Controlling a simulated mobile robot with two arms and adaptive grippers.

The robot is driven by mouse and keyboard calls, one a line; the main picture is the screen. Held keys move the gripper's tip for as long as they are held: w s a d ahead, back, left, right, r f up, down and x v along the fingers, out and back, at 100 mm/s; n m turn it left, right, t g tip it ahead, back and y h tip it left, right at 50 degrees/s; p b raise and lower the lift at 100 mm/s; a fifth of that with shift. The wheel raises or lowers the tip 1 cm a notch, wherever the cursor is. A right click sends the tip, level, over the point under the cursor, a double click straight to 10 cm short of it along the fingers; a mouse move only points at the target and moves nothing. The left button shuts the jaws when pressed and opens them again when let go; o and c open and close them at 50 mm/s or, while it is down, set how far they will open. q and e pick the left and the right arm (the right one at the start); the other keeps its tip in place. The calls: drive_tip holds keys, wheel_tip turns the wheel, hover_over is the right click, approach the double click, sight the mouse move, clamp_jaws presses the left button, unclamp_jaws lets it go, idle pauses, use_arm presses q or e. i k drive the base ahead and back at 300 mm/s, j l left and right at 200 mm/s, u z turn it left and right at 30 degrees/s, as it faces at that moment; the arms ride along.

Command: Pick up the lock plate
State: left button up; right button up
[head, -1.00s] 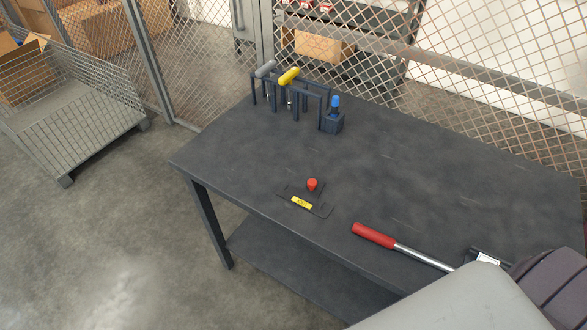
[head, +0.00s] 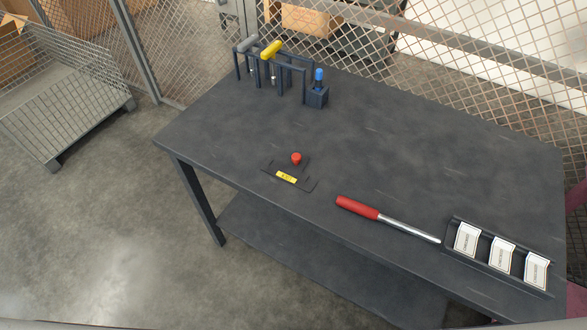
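What looks like the lock plate (head: 303,184) is a small, flat, dark plate with a yellow label (head: 286,177). It lies on the dark workbench (head: 400,150) near its front edge, left of the middle. A red knob (head: 296,158) stands at its back side; I cannot tell whether the knob is part of the plate. Neither of my grippers is in view, and nothing covers the plate.
A red-handled bar tool (head: 375,213) lies to the right, beside a dark tray (head: 452,256) with several white packets. At the back left stand a rack (head: 305,70) with yellow- and grey-handled tools and a blue-topped holder (head: 317,97). The bench's middle is clear.

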sight(291, 172)
drive_tip(key=i+j+z, duration=0.1)
drive_tip(key=j, duration=0.2)
drive_tip(key=i+j+z, duration=0.1)
drive_tip(key=i+j, duration=0.15)
drive_tip(key=i+j+z, duration=0.1)
drive_tip(key=j, duration=0.3)
drive_tip(key=i+j+z, duration=0.1)
drive_tip(key=j, duration=0.25)
drive_tip(key=i+l, duration=0.05)
